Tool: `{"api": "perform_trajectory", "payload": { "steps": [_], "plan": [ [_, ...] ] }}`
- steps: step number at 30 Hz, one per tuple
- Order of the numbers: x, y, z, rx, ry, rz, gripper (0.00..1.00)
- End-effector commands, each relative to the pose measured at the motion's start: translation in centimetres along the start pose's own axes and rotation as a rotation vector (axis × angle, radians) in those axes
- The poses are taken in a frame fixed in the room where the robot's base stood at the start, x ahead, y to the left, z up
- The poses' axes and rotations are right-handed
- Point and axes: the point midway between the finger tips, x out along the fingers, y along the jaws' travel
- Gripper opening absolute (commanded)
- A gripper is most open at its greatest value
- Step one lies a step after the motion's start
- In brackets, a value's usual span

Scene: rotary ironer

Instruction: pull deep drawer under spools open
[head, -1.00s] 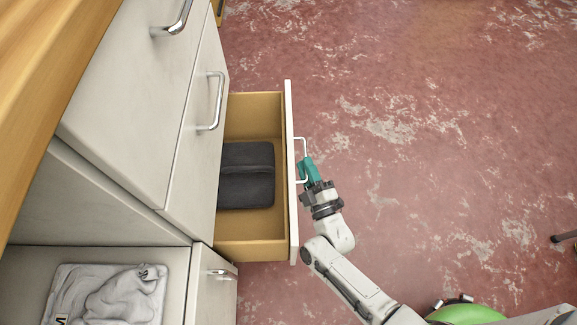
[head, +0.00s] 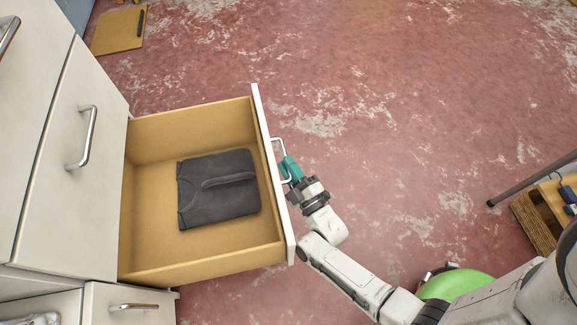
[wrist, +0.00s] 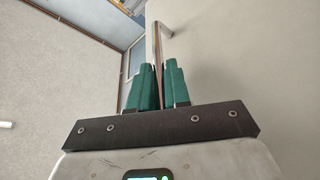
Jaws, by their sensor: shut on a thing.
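The deep drawer (head: 145,272) stands well out of the white cabinet in the head view, with bare wooden sides and a white front panel (head: 272,180). A folded dark grey garment (head: 217,188) lies on its floor. My gripper (head: 287,168) has teal fingers and is shut on the drawer's bar handle (head: 279,140), on the outer side of the front. In the wrist view my gripper (wrist: 156,85) has its two fingers on either side of the metal handle (wrist: 158,42), close to the pale drawer front (wrist: 240,60). The spools are not in view.
Closed drawers with metal handles (head: 83,138) are at the left of the head view. A cardboard piece (head: 118,32) lies on the floor at the top left. A wooden crate (head: 535,222) and a dark leg (head: 525,183) are at the right. Red worn floor (head: 400,120) is clear beyond the drawer.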

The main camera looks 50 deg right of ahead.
Motion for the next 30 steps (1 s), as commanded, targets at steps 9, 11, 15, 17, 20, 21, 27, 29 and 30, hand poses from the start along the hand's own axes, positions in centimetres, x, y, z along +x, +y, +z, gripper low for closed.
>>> {"api": "perform_trajectory", "payload": {
  "steps": [9,11,15,17,20,21,27,29,30],
  "plan": [
    [-0.2,-0.2,0.0,0.000,-0.001,-0.005,0.00],
    [-0.2,-0.2,0.0,0.000,-0.001,-0.005,0.00],
    [-0.2,-0.2,0.0,0.000,-0.001,-0.005,0.23],
    [-0.2,-0.2,0.0,0.000,-0.001,-0.004,0.23],
    [-0.1,-0.1,0.0,0.000,0.000,-0.003,0.23],
    [-0.1,-0.1,0.0,0.000,0.000,-0.003,0.23],
    [-1.4,-0.1,0.0,-0.001,-0.002,-0.006,0.23],
    [-2.4,0.0,0.0,-0.001,-0.002,-0.006,0.23],
    [-3.1,0.0,0.0,-0.001,-0.002,-0.007,0.23]
  ]
}}
